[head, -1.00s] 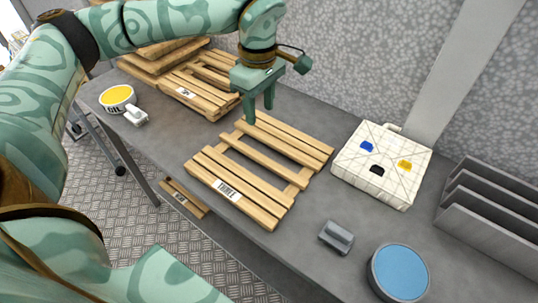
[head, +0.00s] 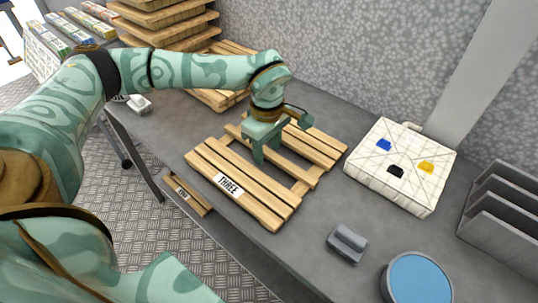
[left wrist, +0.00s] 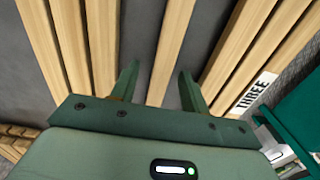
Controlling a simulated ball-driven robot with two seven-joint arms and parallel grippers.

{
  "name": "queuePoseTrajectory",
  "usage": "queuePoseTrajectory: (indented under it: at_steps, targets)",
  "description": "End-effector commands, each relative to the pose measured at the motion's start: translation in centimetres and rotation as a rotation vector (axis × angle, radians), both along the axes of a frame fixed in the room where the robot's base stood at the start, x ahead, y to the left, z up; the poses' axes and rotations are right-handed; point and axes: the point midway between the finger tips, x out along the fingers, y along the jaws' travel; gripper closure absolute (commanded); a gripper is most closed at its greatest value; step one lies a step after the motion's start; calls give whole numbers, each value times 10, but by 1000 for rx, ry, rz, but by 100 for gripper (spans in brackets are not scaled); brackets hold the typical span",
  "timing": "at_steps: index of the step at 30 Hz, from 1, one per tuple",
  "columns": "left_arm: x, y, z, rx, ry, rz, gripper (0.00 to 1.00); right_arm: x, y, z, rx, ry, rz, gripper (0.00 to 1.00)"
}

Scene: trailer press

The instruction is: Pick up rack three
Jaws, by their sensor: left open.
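Rack three is a flat wooden slatted rack (head: 218,172) with a white THREE label, lying on the grey bench in the middle of the head view. In the left wrist view its slats (left wrist: 258,50) fill much of the picture, with the THREE label at the right. My left gripper (head: 265,158) is open and points down over the rack's middle slat. In the left wrist view the gripper's fingers (left wrist: 158,75) stand either side of that slat. The slat lies between them with gaps showing, not clamped. My right gripper is not in view.
A stack of wooden racks (head: 165,22) stands at the back left. A white box with coloured patches (head: 405,160), a grey block (head: 347,244), a blue-topped round tin (head: 417,282) and a grey slotted holder (head: 505,210) are to the right. A speckled wall borders the bench behind.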

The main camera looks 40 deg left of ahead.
Motion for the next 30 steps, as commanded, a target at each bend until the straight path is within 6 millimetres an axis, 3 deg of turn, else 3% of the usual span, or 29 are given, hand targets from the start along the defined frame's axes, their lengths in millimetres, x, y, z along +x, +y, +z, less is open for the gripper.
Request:
queuePoseTrajectory:
  at_steps: [5,10,23,30]
  targets:
    - [0,0,1,0,-3,1,55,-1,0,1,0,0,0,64]
    - [0,0,1,0,-2,1,99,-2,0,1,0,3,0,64]
    - [1,0,9,0,-4,1,100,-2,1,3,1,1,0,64]
    - [-6,-6,48,-2,-8,-3,100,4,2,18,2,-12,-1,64]
